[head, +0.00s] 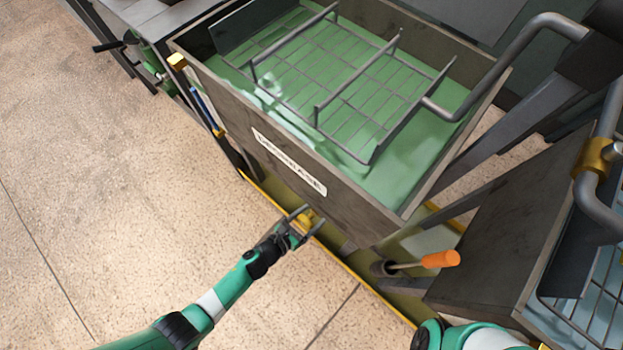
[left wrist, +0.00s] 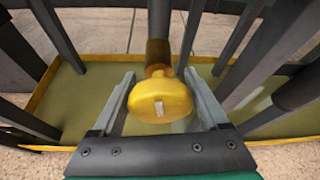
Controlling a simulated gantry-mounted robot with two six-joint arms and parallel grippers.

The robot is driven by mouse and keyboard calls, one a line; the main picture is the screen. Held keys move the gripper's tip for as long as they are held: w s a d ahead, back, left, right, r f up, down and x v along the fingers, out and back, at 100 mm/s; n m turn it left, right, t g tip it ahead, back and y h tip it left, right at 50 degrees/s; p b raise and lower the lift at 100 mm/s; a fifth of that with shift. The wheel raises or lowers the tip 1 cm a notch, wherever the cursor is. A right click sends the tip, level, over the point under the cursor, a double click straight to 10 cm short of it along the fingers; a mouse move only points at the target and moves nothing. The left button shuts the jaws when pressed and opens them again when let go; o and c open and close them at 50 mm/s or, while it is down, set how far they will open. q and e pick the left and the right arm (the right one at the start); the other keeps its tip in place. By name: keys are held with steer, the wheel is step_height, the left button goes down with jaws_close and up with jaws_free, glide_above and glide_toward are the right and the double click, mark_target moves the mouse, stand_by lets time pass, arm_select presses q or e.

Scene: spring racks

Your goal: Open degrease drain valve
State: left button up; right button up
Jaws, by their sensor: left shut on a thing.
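The degrease tank (head: 320,205) is a grey open tank with a white label reading DEGREASE and green liquid inside. My left gripper (head: 302,220) is at the foot of its front wall, shut on a yellow valve handle (head: 309,217). In the left wrist view the yellow handle (left wrist: 160,100) is a rounded knob on the end of a dark pipe (left wrist: 158,55), between the two fingers of my left gripper (left wrist: 160,88). Whether the valve is open or closed cannot be told. My right gripper is out of view; only part of my right arm shows at the bottom right.
A wire rack (head: 345,85) sits in the tank's liquid. A shallow yellow-edged tray (left wrist: 65,100) lies under the tank among dark legs. Another tank (head: 500,225) stands at right. Floor at left is clear.

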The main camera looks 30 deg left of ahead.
arm_select(q)
steer(key=shift+n+h+p, duration=0.35)
steer(key=shift+n+h, duration=0.15)
steer(key=shift+n, duration=0.3)
steer(key=shift+n+h, duration=0.6)
steer(key=shift+n, duration=0.4)
steer(key=shift+d, duration=0.1)
steer(key=o, duration=1.2)
steer(key=shift+o, duration=0.2)
